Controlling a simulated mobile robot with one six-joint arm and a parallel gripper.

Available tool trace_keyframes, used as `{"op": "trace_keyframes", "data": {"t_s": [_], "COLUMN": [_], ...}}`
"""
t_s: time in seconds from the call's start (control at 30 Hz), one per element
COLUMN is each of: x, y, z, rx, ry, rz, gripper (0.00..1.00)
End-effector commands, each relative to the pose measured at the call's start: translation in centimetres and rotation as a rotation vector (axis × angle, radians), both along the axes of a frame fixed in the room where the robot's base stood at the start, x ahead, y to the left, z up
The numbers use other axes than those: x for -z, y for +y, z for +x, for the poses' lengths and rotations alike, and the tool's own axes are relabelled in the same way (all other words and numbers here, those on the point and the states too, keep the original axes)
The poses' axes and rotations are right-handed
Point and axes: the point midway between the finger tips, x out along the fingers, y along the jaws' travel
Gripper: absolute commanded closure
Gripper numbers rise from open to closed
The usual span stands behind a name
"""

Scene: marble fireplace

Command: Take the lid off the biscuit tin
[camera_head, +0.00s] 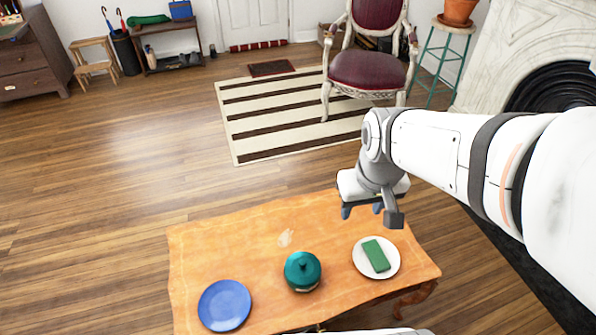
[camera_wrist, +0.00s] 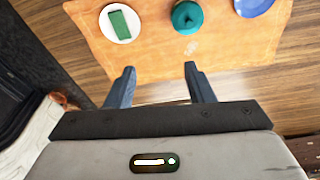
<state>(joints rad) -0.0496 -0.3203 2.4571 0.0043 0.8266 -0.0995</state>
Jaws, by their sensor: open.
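The biscuit tin (camera_head: 302,283) stands on the wooden table, with its teal, knobbed lid (camera_head: 302,266) on top. In the wrist view the teal lid (camera_wrist: 187,17) shows near the top edge, beyond my fingertips. My gripper (camera_head: 362,208) is open and empty, above the table's back right part and apart from the tin. In the wrist view both fingers of my gripper (camera_wrist: 160,69) show spread, with nothing between them.
The table (camera_head: 215,250) also holds a blue plate (camera_head: 224,305) left of the tin and a white plate (camera_head: 359,262) with a green block (camera_head: 376,256) to its right. A pale mark (camera_head: 285,238) lies behind the tin. A red chair (camera_head: 368,70) stands farther back.

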Motion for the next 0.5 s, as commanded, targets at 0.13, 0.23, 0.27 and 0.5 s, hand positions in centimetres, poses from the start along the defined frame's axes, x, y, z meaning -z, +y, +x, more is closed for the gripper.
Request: {"op": "trace_keyframes", "data": {"t_s": [0.13,0.23,0.27,0.5], "x": [9.8,15.4,17.1,27.5], "y": [2.7,4.7,5.3,9.1], "z": [3.6,5.6,6.1,8.3], "rx": [-0.153,-0.255,-0.285,-0.468], "ry": [0.062,0.094,0.103,0.155], "rz": [-0.018,-0.03,-0.033,-0.053], "gripper": [0.52,0.52,0.52,0.52]}}
